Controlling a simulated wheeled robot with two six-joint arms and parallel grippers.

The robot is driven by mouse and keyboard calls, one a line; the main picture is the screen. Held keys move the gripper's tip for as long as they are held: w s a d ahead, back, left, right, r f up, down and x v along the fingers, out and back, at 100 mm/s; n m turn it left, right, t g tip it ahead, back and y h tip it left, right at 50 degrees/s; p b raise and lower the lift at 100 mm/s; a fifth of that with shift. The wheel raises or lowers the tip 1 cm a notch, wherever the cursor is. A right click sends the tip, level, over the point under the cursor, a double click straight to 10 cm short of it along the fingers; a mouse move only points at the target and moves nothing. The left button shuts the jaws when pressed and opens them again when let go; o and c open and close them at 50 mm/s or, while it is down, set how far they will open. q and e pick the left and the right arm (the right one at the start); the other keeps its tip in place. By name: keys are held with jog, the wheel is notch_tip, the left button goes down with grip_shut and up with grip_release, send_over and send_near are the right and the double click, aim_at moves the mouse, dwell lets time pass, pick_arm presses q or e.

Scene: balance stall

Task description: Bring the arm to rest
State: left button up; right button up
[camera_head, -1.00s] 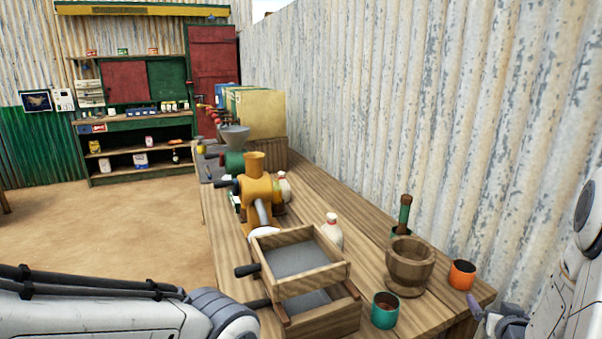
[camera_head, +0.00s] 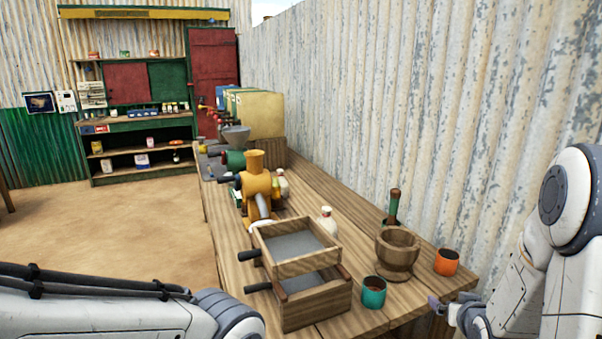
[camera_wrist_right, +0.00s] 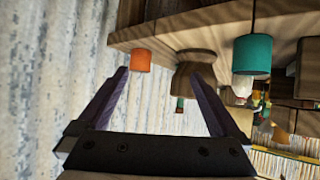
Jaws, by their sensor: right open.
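My right gripper (camera_head: 437,303) is at the near right end of the wooden table (camera_head: 405,325), just in front of an orange cup (camera_head: 446,262). In the right wrist view the fingers (camera_wrist_right: 158,72) are spread apart with nothing between them. My right arm (camera_head: 560,230) is bent at the right edge of the head view. My left arm (camera_head: 90,315) crosses the lower left corner, and its gripper is outside the picture.
Stacked wooden sieve boxes (camera_head: 300,305) and an orange grinder (camera_head: 257,187) stand further left. A corrugated wall (camera_head: 420,110) runs behind the table.

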jog(key=s+a+r+n+g+y+p, duration=0.2)
jog(key=s+a+r+n+g, duration=0.15)
jog(key=a, duration=0.85)
jog(key=s+a+r+n+g+y+p, duration=0.25)
jog(key=s+a, duration=0.25)
jog(key=a, duration=0.7)
jog(key=s+a+r+n+g, duration=0.2)
jog(key=s+a, duration=0.1)
jog(key=s, duration=0.6)
jog(key=s+a+r+n+g+p, duration=0.1)
jog(key=s+a+r+n+g, duration=0.1)
jog(key=s, duration=0.8)
jog(key=shift+s+a+r+g, duration=0.25)
jog(key=shift+a+r+g, duration=0.45)
jog(key=shift+a, duration=0.3)
jog(key=shift+h, duration=0.25)
